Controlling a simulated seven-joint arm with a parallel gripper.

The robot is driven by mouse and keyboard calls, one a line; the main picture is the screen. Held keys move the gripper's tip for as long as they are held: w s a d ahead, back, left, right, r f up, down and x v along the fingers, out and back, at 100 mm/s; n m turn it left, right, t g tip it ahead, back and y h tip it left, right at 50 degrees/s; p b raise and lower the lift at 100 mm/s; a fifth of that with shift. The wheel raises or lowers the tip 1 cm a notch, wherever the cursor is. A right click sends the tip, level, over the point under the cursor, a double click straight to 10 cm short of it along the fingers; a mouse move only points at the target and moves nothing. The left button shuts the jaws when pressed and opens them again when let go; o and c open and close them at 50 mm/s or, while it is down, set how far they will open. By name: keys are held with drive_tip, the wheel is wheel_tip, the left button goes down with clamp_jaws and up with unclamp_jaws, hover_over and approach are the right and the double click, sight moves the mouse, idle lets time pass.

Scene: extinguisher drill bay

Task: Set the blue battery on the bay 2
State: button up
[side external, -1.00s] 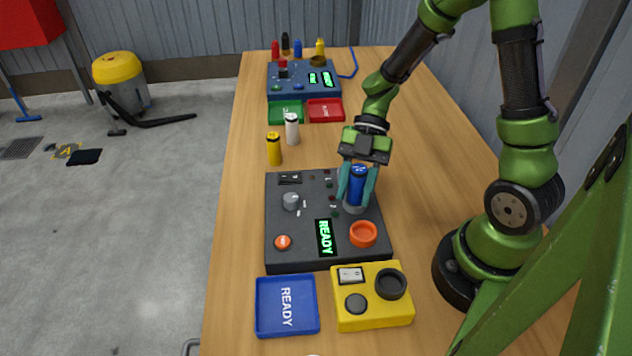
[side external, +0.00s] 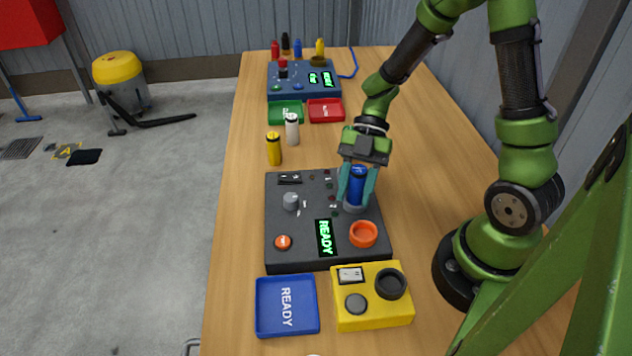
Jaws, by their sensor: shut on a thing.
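My gripper (side external: 356,198) is shut on the blue battery (side external: 357,184), which stands roughly upright between the teal fingers. The battery's lower end is at a grey round holder (side external: 354,208) on the right side of the dark control panel (side external: 290,240). I cannot tell whether it is fully seated there or just above, as the fingers hide part of it. An orange ring holder (side external: 363,234) on the same panel is empty, nearer the camera. No readable label shows which holder is bay 2.
The panel has a green READY display (side external: 324,238), a grey knob (side external: 291,201) and an orange button (side external: 283,242). A blue tray (side external: 286,327) and yellow box (side external: 372,315) sit in front. A blue panel (side external: 290,88) is farther back.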

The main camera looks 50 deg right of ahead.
drive_tip(key=shift+f, duration=0.45)
drive_tip(key=o, duration=0.8)
drive_tip(key=shift+o, duration=0.2)
drive_tip(key=v, duration=1.1)
